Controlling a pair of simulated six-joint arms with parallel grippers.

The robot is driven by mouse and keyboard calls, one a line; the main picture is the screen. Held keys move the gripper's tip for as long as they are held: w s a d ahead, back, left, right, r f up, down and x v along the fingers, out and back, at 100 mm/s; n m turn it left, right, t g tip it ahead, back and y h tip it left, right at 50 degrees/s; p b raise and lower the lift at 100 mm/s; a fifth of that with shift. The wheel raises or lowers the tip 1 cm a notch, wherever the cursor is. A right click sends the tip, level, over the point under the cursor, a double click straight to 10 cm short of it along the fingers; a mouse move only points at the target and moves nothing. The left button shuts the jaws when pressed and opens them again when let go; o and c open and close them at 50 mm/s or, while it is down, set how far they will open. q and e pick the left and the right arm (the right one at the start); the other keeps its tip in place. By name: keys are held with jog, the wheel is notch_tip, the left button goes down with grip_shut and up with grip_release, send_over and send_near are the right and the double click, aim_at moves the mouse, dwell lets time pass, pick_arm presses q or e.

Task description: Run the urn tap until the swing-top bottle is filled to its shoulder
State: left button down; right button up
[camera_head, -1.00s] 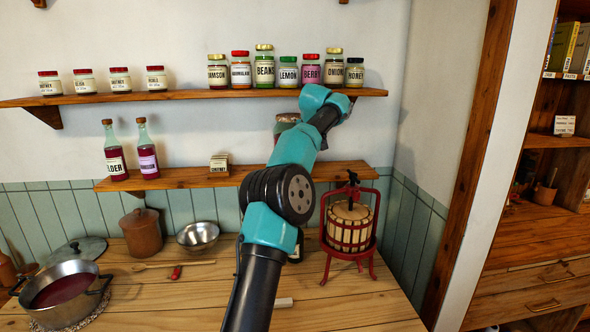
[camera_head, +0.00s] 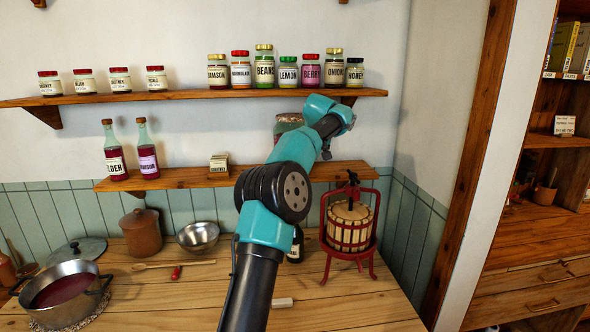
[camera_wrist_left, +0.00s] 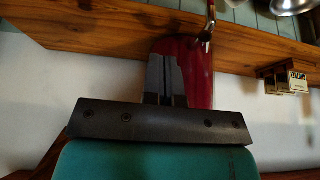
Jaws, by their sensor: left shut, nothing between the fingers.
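The urn (camera_head: 287,124) stands on the lower shelf, mostly hidden behind my left arm in the head view. In the left wrist view, which is upside down, its red body (camera_wrist_left: 200,75) shows behind my fingers, and its metal tap (camera_wrist_left: 207,35) sticks out past the shelf edge. My left gripper (camera_wrist_left: 164,60) is shut and empty, in front of the urn body and beside the tap. A dark bottle with a pale label (camera_head: 296,246), likely the swing-top bottle, stands on the table below, partly behind my arm. Its fill level cannot be told. My right gripper is out of view.
The lower shelf (camera_head: 185,180) also holds two red bottles (camera_head: 115,155) and label cards (camera_head: 219,164). A red-framed press (camera_head: 348,228) stands right of the dark bottle. A pot (camera_head: 65,292), crock (camera_head: 140,232) and bowl (camera_head: 198,236) are at left. The front middle table is mostly clear.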

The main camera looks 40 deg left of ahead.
pick_arm(q)
notch_tip(320, 180, down, 3)
jog(key=shift+f, duration=0.1)
dwell(0.3)
